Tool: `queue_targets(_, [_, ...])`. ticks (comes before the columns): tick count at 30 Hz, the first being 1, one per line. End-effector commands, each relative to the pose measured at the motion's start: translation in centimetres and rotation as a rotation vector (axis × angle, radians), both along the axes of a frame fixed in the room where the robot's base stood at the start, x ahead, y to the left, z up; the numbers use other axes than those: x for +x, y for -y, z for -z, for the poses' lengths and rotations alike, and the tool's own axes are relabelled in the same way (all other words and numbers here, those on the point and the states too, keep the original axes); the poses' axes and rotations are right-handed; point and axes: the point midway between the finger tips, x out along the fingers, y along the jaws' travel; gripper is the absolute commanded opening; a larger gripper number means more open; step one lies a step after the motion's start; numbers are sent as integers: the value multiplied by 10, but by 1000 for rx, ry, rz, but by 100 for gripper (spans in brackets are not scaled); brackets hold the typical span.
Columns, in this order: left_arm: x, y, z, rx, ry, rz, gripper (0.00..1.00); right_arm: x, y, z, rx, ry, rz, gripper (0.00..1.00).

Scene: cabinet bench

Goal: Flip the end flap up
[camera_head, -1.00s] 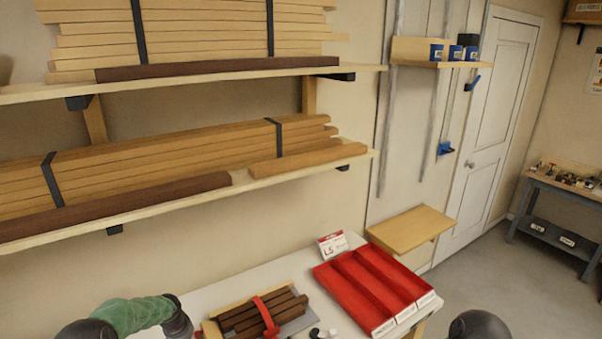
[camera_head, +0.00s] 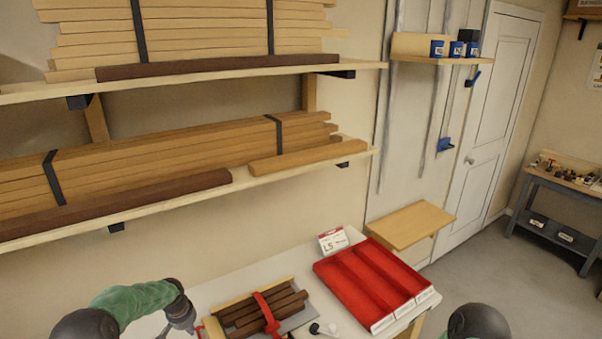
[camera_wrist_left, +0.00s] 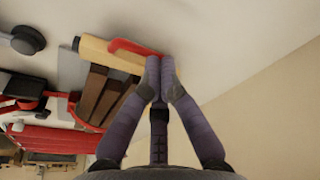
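I cannot make out for sure which part is the end flap. A light wooden panel (camera_head: 410,226) lies flat beyond the far right end of the white bench (camera_head: 300,268). A wooden holder (camera_head: 222,308) with dark brown bars (camera_head: 262,308) and a red band sits on the bench. My left gripper (camera_head: 183,325) is low at the left, beside the holder. In the left wrist view its fingertips (camera_wrist_left: 161,62) are together, close to a red curved piece (camera_wrist_left: 130,47) at the holder's end. Whether they touch it is unclear. My right gripper is out of view.
A red divided tray (camera_head: 372,284) fills the bench's right part, with a small white box (camera_head: 333,240) behind it. A black and white round item (camera_head: 322,329) lies before the holder. Shelves of timber (camera_head: 180,165) hang above. Bare bench shows behind the holder.

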Motion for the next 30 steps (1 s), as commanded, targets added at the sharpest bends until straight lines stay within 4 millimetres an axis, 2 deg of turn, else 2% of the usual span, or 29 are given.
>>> queue_targets(30, [-4,-7,-86,0,1,0,0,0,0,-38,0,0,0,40])
